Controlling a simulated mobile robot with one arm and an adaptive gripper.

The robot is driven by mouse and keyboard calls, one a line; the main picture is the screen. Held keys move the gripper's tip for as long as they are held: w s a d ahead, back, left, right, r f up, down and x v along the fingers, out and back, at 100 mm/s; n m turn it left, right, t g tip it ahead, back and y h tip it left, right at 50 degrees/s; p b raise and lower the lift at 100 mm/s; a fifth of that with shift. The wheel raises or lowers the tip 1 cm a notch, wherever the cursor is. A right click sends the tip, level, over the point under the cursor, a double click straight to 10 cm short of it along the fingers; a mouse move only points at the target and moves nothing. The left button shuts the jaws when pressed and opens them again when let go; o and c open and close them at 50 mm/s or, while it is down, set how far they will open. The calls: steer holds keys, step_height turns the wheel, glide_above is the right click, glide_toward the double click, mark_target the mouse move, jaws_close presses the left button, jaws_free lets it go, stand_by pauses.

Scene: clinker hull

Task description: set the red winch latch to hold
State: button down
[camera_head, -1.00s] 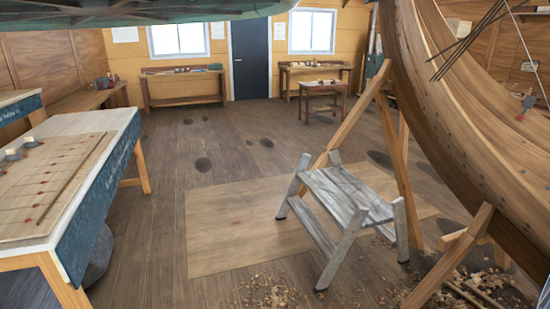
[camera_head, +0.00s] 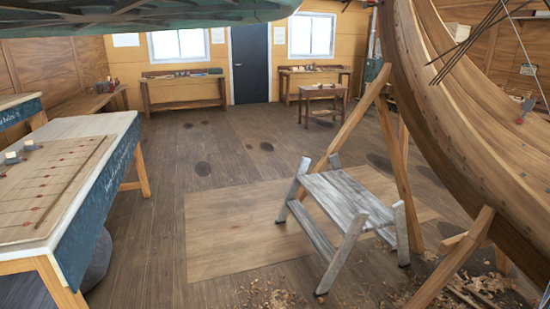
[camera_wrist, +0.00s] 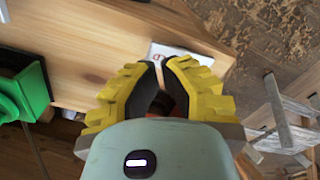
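In the wrist view my gripper (camera_wrist: 161,68) has yellow and black fingers whose tips are close together, with only a narrow dark gap between them. I see nothing clearly held there. A white plate with a small red mark (camera_wrist: 157,54) lies on a wooden surface just beyond the fingertips. A little red shows low between the fingers, mostly hidden; I cannot tell what it is. I cannot clearly make out the red winch latch in either view. In the head view a small red and grey item (camera_head: 525,110) hangs by the hull, too small to identify. My gripper is not in the head view.
In the wrist view a bright green object (camera_wrist: 22,95) is at the left, and a wooden board (camera_wrist: 105,45) crosses the top. In the head view a grey step stool (camera_head: 345,198) stands before the hull (camera_head: 465,120). A workbench (camera_head: 100,128) is at left; open floor lies between.

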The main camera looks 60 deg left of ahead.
steer(key=shift+f+b, duration=1.3)
steer(key=shift+f, duration=0.6)
stand_by(0.8)
step_height(320, 180, up, 7)
steer(key=p, duration=0.8)
steer(key=shift+r, duration=0.1)
